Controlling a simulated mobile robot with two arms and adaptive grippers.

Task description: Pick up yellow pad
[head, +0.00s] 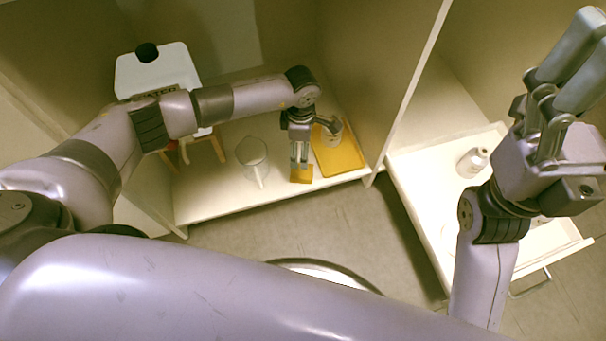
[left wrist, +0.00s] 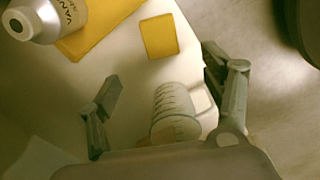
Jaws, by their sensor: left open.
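The yellow pad is a small flat square (head: 302,175) near the front edge of the left cabinet shelf. In the left wrist view the pad (left wrist: 159,36) lies beyond my fingers, near the top middle. My left gripper (head: 300,155) points down just above and behind the pad in the head view. Its fingers (left wrist: 168,88) are spread in the left wrist view. A clear graduated vessel (left wrist: 173,112) shows between them, and I cannot tell its depth. My right gripper (head: 565,95) is raised at the far right, and its opening is unclear.
A larger yellow mat (head: 350,160) beside the pad bears a bottle (head: 332,132). The clear glass vessel (head: 252,158) stands left of my gripper. A white jug (head: 155,72) stands at the back left.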

